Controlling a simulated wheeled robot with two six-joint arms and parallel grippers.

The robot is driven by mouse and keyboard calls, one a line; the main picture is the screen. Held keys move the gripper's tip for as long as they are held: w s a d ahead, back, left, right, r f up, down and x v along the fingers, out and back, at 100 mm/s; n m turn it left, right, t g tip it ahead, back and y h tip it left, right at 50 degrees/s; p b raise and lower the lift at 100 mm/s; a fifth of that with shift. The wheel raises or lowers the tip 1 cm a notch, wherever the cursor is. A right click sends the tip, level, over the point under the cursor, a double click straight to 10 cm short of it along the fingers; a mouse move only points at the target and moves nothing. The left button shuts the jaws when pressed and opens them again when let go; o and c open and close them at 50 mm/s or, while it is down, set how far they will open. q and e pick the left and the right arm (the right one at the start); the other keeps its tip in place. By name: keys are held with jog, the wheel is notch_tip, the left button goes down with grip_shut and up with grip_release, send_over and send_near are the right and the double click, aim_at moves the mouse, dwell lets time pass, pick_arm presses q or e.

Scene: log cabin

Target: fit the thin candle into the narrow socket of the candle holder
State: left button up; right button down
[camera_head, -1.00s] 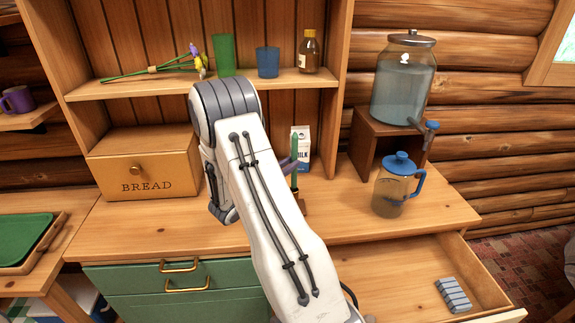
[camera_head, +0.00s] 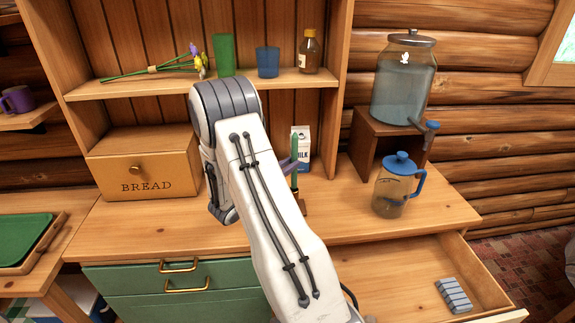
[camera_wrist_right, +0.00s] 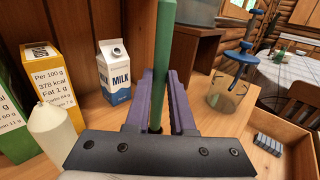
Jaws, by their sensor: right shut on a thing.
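The thin green candle (camera_head: 295,148) stands upright above the counter, partly hidden by my right arm. It also shows in the right wrist view (camera_wrist_right: 164,45). My right gripper (camera_wrist_right: 160,88) is shut on this candle, with purple fingers on either side of it. A small brown piece (camera_head: 301,204) shows below the candle and may be part of the candle holder. The rest of it is hidden by my arm, so I cannot tell whether the candle's lower end is in a socket. A cream, tapered object (camera_wrist_right: 52,132) stands left of the gripper. My left gripper is not in view.
A milk carton (camera_head: 301,150) stands behind the candle. A blue-lidded jug (camera_head: 392,190) and a water dispenser (camera_head: 402,85) on a wooden stand are to the right. A bread box (camera_head: 150,165) is at left. An open drawer (camera_head: 400,285) juts out at front right.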

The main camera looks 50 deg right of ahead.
jog(key=shift+f+b, duration=1.7)
jog(key=shift+f, duration=0.35)
jog(key=c, duration=0.7)
grip_release()
jog(key=a, duration=0.3)
jog(key=a+b, duration=0.1)
jog(key=a, duration=0.3)
jog(key=a+b, duration=0.1)
jog(key=a, duration=0.2)
jog(key=shift+s+a, duration=0.15)
jog(key=shift+s, duration=0.1)
